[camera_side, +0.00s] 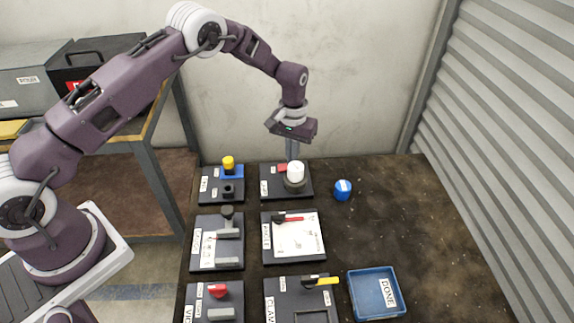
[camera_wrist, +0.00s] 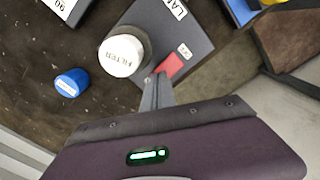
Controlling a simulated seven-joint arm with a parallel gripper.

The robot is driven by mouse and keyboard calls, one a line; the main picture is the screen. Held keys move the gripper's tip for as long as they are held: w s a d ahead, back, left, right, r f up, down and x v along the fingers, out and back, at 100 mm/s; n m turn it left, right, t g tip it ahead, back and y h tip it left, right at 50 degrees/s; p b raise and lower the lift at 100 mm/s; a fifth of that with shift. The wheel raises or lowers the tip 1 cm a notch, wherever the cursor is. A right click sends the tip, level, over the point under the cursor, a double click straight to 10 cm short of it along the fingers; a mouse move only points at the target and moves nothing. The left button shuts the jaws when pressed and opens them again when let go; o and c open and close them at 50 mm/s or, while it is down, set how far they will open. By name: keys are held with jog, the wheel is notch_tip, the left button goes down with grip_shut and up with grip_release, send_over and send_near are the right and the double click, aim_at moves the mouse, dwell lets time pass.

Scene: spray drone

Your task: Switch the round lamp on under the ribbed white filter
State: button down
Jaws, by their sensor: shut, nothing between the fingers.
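The white filter (camera_side: 296,170), marked FILTER on top in the wrist view (camera_wrist: 120,56), sits upright on a dark round base (camera_side: 294,186) on the lamp panel (camera_side: 268,184). The filter hides whatever lamp is under it; I cannot see its ribs or any glow. A red switch piece (camera_wrist: 171,66) lies beside the base on the same panel, partly visible in the side view (camera_side: 282,168). My gripper (camera_side: 291,157) is shut and empty, pointing down just behind the filter. In the wrist view its fingertips (camera_wrist: 156,82) appear close to the red piece; contact is unclear.
A blue cylinder (camera_side: 343,190) stands right of the lamp panel. A blue tray marked DONE (camera_side: 376,270) is at the front right. Several other panels stand close by, including one with a yellow knob (camera_side: 228,163) and one with a white plate (camera_side: 300,240). The table's right side is clear.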

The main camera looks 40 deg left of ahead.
jog(key=shift+f, duration=0.4)
jog(key=shift+r, duration=3.55)
jog(key=s+r+t, duration=0.1)
jog(key=s+r, duration=0.4)
jog(key=r, duration=0.3)
jog(key=s+r+m+t, duration=0.1)
jog(key=s+r, duration=0.4)
jog(key=r, duration=0.4)
jog(key=s+r+t, duration=0.1)
jog(key=s+r, duration=0.5)
jog(key=r, duration=0.2)
jog(key=s+m+t, duration=0.2)
jog(key=s, duration=1.9)
jog(key=shift+a+t, duration=0.3)
